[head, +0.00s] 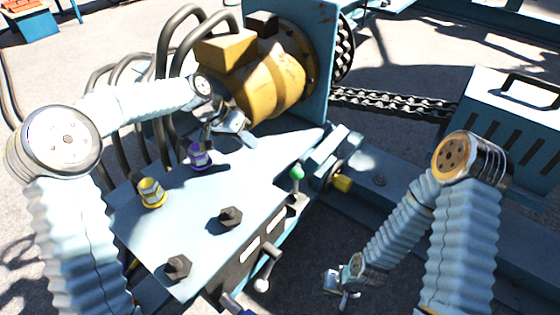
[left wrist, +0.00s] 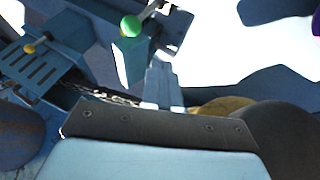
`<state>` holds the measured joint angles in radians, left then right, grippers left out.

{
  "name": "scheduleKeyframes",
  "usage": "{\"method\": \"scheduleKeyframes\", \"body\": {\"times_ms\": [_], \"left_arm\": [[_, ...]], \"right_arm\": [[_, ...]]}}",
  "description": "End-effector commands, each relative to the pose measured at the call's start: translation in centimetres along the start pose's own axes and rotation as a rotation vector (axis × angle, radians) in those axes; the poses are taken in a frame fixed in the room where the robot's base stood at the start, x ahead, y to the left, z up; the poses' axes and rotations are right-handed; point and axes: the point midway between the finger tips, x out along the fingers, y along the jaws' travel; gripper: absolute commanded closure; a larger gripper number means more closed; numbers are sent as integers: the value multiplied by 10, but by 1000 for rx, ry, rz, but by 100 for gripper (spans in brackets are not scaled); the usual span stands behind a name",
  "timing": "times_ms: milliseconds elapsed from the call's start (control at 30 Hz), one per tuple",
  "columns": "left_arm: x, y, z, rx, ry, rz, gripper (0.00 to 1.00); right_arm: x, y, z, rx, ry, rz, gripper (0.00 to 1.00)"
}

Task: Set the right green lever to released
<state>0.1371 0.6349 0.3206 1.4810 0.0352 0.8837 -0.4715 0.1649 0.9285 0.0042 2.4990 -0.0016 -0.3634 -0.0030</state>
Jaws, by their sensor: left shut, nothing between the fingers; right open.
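One green-knobbed lever (head: 297,172) stands at the right corner of the light blue console panel (head: 190,240). Its green ball (left wrist: 131,26) shows near the top of the left wrist view, with a grey rod running up and right. No second green knob shows. My left gripper (head: 247,138) is shut and empty above the back of the panel, up and left of the lever and apart from it. Its fingers also show in the left wrist view (left wrist: 162,85). My right gripper (head: 345,297) is open and empty, low, right of the console's front and apart from the lever.
A purple knob (head: 198,156), a yellow knob (head: 151,193) and two black knobs (head: 231,216) (head: 178,267) stand on the panel. Black hoses, a yellow motor (head: 272,85) and a chain (head: 395,101) lie behind.

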Motion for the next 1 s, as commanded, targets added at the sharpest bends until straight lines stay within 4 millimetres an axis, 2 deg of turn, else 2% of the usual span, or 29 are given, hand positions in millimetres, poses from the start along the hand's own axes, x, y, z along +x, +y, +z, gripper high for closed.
{"method": "scheduleKeyframes", "body": {"times_ms": [167, 267, 633, 800, 1000], "left_arm": [[11, 0, 0, 0, -2, 1, 100], [27, 1, 1, 0, -3, 3, 100], [104, 0, 1, 0, -4, 2, 100], [116, 22, 2, 2, -1, 1, 100], [123, 32, 3, 0, 0, 0, 100]], "right_arm": [[1, 0, 0, 0, 0, 0, 57], [1, 1, 0, 0, 1, 0, 57], [2, 2, -1, 1, 2, 1, 57], [1, 1, -1, 1, 2, 1, 57], [1, 1, 0, 0, 1, 0, 57]]}}
